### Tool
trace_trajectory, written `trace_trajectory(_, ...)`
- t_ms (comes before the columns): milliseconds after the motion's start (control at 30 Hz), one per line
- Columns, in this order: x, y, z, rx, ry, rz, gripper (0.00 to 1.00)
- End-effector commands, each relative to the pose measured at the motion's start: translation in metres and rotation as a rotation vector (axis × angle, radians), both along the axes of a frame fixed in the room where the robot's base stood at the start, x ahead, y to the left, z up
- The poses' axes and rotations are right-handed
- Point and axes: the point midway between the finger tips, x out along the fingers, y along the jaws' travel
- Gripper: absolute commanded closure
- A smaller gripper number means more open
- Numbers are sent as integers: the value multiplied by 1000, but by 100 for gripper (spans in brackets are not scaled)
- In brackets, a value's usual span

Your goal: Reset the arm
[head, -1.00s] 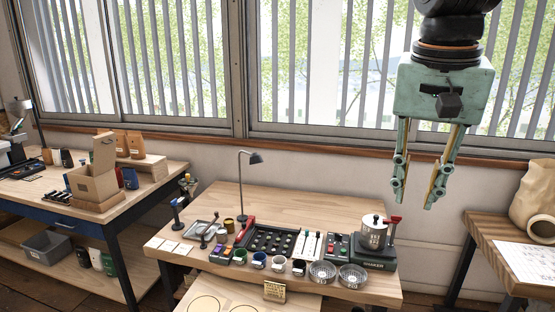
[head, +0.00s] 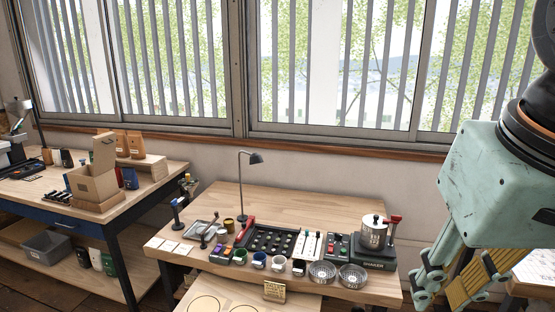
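My gripper (head: 452,292) is at the lower right of the head view, close to the camera, with its pale green body (head: 490,185) partly cut off by the right edge. Its fingers point down and stand apart, and I see nothing between them. The fingertips are at or beyond the bottom edge. It hangs in front of the right end of the wooden workbench (head: 320,205) and hides part of the side table at the right.
The workbench bears a desk lamp (head: 253,158), a dark sample tray (head: 270,241), several coloured cups, two glass dishes (head: 352,275) and a shaker machine (head: 374,252). A left table holds an open cardboard box (head: 92,183). The back of the workbench is clear.

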Motion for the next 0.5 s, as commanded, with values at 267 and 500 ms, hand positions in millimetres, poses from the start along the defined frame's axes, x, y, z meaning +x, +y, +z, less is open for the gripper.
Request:
trace_trajectory(267,-35,6,-20,-9,-20,80,78)
trace_trajectory(500,-44,8,-26,-13,-24,101,78)
